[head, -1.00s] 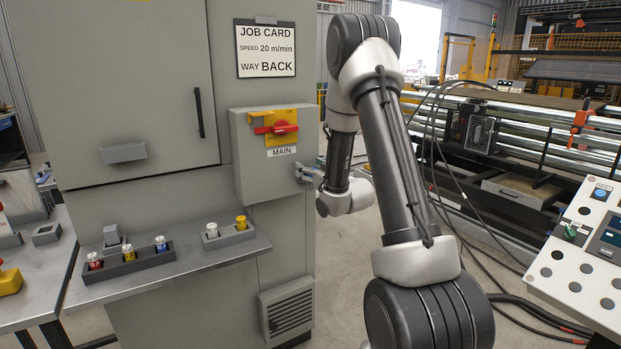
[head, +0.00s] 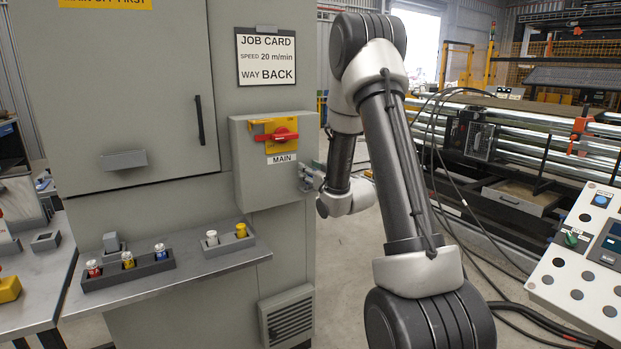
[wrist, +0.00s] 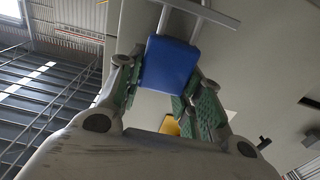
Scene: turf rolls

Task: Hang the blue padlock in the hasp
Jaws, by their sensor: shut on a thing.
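The blue padlock (wrist: 168,66) is between the fingers of my gripper (wrist: 162,76) in the wrist view. Its blue body faces the camera, and grey metal bars (wrist: 196,30) rise from its top to a crossbar. I cannot tell whether the shackle is through the hasp. In the head view my gripper (head: 313,178) is at the right side of the grey MAIN switch box (head: 243,170). The padlock and hasp are too small or hidden there to make out. The red switch handle (head: 284,136) sits on a yellow plate on the box front.
A shelf (head: 215,262) below the box carries a dark tray (head: 130,272) with red, yellow and blue items, and a grey holder (head: 228,243) with a white and a yellow item. A control panel (head: 585,255) stands at the right. Rollers fill the right background.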

